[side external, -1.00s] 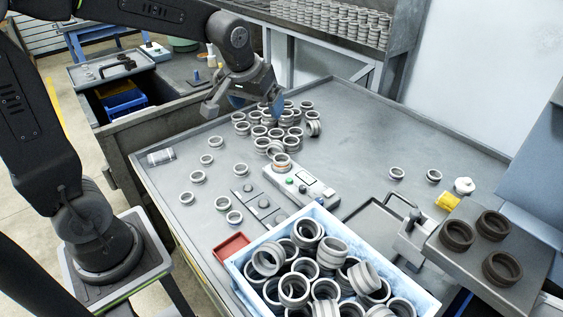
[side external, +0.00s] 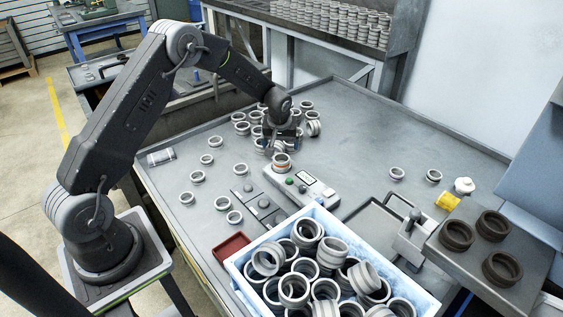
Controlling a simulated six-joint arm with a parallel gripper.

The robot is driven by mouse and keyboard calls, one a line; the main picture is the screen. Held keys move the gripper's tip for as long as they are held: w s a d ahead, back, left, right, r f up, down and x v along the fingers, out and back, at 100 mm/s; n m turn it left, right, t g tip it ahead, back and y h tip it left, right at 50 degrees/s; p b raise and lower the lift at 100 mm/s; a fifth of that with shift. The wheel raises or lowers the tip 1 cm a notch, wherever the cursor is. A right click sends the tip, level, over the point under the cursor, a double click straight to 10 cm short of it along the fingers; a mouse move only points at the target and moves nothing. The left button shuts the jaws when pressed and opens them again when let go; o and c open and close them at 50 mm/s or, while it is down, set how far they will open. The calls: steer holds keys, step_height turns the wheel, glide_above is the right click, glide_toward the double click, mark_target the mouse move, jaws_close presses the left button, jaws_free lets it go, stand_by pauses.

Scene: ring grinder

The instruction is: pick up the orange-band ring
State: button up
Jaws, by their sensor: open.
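The orange-band ring (side external: 281,164) is a grey metal ring with an orange stripe, sitting upright at the near edge of the ring pile, beside the far end of the grey control box. My gripper (side external: 281,148) is low over the pile, just behind and above the orange-band ring. It is open; its fingers are small and partly lost among the grey rings, so I cannot tell whether they touch any. The arm's end hides part of the pile.
Several plain rings (side external: 241,128) crowd around my gripper. The control box (side external: 302,187) with a green button lies in front.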

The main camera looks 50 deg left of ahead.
mark_target(282, 161)
steer(key=x, duration=0.9)
steer(key=shift+w+a+f, duration=0.15)
steer(key=shift+w, duration=0.05)
steer(key=shift+c, duration=0.4)
steer(key=c, duration=1)
